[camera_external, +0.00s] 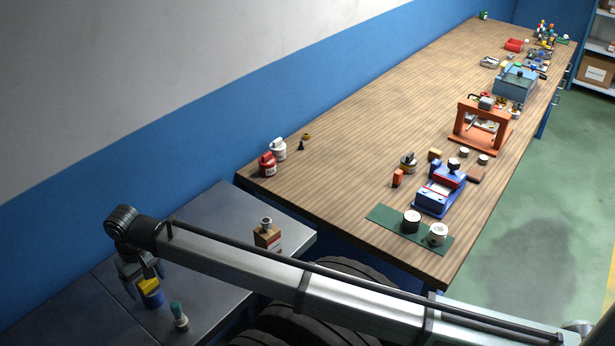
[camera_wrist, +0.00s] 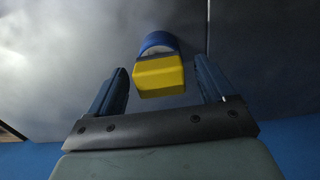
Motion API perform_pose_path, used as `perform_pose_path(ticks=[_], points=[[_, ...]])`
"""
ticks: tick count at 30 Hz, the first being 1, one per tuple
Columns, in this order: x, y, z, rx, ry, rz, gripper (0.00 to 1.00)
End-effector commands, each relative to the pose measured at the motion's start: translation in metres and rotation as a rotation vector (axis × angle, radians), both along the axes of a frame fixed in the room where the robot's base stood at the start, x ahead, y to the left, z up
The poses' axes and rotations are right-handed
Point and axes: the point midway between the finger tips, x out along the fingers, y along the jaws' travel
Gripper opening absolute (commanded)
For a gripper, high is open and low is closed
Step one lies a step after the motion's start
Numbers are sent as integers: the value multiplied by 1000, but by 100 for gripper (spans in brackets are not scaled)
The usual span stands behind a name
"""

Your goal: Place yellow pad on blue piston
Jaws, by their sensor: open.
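The yellow pad (camera_external: 149,285) sits on top of the blue piston (camera_external: 154,299) on the grey metal surface at the lower left. In the wrist view the yellow pad (camera_wrist: 159,76) is between and slightly beyond my fingertips, with the blue piston (camera_wrist: 158,42) behind it. The pad looks a little off-centre on the piston; whether it lies flat I cannot tell. My gripper (camera_external: 145,285) is open around the pad, and it also shows in the wrist view (camera_wrist: 160,76). Gaps show on both sides of the pad there.
A teal-topped bottle (camera_external: 180,317) stands just right of the piston. A brown box with a metal neck (camera_external: 267,236) stands farther right on the grey surface. Dark tyres (camera_external: 345,278) lie beneath my arm. The wooden bench (camera_external: 350,130) holds several tools and containers.

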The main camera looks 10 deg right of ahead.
Motion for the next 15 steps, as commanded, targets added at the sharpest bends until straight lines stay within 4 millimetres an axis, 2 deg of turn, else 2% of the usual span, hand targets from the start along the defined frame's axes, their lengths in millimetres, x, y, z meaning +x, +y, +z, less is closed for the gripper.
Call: perform_pose_path(ticks=[5, 15], points=[[0, 1, 17, 2, -1, 0, 83], [0, 1, 79, 2, -1, 0, 83]])
